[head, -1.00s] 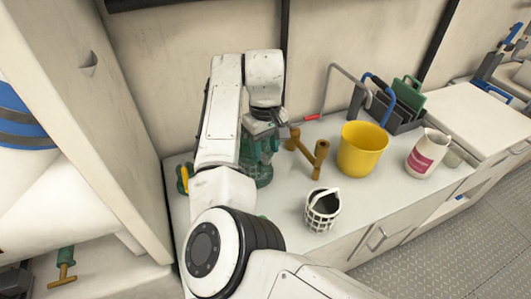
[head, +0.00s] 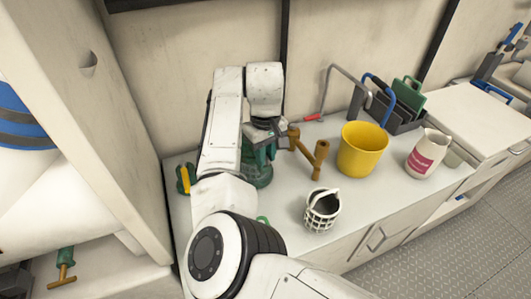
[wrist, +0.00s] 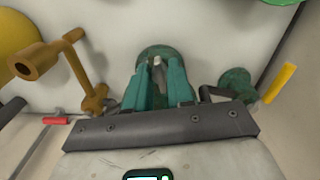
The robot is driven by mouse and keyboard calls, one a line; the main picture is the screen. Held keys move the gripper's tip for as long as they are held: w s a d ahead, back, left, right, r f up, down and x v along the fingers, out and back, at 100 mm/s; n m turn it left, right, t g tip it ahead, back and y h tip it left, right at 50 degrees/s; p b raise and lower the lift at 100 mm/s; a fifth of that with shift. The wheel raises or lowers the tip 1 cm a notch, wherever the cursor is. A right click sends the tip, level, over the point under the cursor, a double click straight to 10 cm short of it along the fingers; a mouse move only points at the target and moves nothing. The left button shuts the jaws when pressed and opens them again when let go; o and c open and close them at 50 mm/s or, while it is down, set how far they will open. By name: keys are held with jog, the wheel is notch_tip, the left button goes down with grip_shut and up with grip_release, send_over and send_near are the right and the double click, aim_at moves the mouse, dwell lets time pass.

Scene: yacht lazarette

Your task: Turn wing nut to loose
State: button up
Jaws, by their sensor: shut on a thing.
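The wing nut (wrist: 158,66) shows as a small pale grey piece between my fingers in the wrist view. Behind it is a dark green round body (wrist: 160,51), part of the green fitting on the counter, which also shows in the head view (head: 258,175). My gripper (wrist: 159,76) has teal fingers, one on each side of the nut, and is shut on it. In the head view my wrist and arm hide the nut and much of the fitting. How far the nut is turned cannot be told.
A brass crank (head: 316,158) stands just right of the fitting, close to my gripper. A yellow bucket (head: 360,152), white basket (head: 322,212) and white jug (head: 426,155) stand further right. A yellow handle (head: 185,178) is at left, near the cabinet wall.

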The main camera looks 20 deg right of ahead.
jog(key=shift+r, duration=0.1)
grip_shut()
jog(key=shift+p, duration=0.5)
jog(key=shift+r+m+p, duration=0.15)
jog(key=shift+m+p, duration=0.75)
jog(key=shift+m, duration=0.1)
jog(key=shift+a+f+m+p, duration=0.1)
jog(key=shift+f+m+p, duration=0.15)
jog(key=shift+m+p, duration=0.65)
jog(key=shift+b, duration=0.3)
jog(key=o, duration=0.8)
grip_release()
notch_tip(320, 180, up, 11)
